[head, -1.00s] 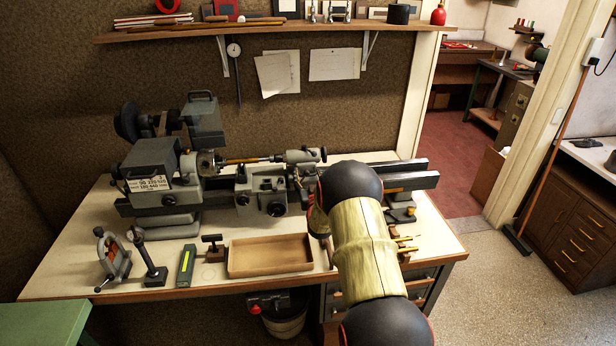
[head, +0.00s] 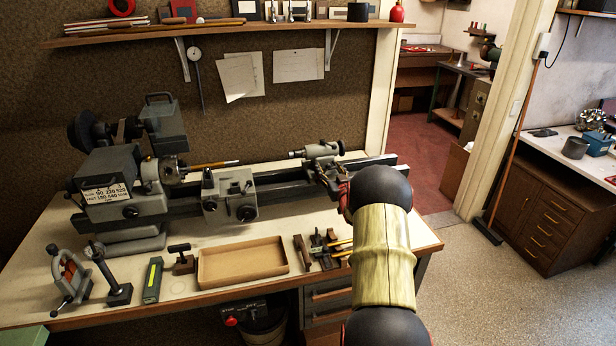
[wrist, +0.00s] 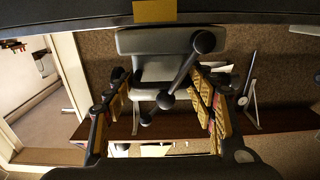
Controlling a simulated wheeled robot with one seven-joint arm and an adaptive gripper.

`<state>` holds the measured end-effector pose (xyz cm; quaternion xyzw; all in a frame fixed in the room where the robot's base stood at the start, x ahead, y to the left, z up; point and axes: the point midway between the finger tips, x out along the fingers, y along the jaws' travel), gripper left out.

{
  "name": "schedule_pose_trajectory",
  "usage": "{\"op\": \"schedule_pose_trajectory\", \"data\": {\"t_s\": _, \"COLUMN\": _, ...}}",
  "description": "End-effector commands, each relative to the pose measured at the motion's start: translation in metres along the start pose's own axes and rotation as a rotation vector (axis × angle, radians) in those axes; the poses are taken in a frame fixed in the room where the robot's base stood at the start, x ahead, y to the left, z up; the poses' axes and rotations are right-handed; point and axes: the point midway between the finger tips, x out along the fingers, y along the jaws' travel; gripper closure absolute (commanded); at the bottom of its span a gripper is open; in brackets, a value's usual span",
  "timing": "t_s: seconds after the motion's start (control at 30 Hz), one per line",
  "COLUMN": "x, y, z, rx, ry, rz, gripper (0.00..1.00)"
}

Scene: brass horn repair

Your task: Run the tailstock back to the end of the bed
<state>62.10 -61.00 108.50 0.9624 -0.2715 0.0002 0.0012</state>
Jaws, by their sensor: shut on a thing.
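The grey tailstock (head: 322,152) sits on the lathe bed (head: 285,183), toward the bed's right end and well clear of the carriage (head: 230,195). My gripper (wrist: 163,88) is shut on the tailstock, one padded finger to each side. A short stretch of bed (head: 388,162) shows to the right of the tailstock.
A thin rod (head: 215,165) sticks out from the headstock chuck (head: 170,170), its right end free. A wooden tray (head: 243,263) and several hand tools lie along the bench front. A shelf (head: 215,31) hangs above on the wall.

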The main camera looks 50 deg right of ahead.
Motion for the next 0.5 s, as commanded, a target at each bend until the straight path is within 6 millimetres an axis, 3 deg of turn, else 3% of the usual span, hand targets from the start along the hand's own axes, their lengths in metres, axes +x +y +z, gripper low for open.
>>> {"op": "schedule_pose_trajectory", "data": {"t_s": 0.03, "x": -0.001, "y": 0.021, "z": 0.003, "rx": 0.001, "ry": -0.002, "rz": 0.011, "gripper": 0.9}}
{"op": "schedule_pose_trajectory", "data": {"t_s": 0.5, "x": -0.002, "y": 0.148, "z": 0.002, "rx": 0.002, "ry": -0.003, "rz": 0.01, "gripper": 0.9}}
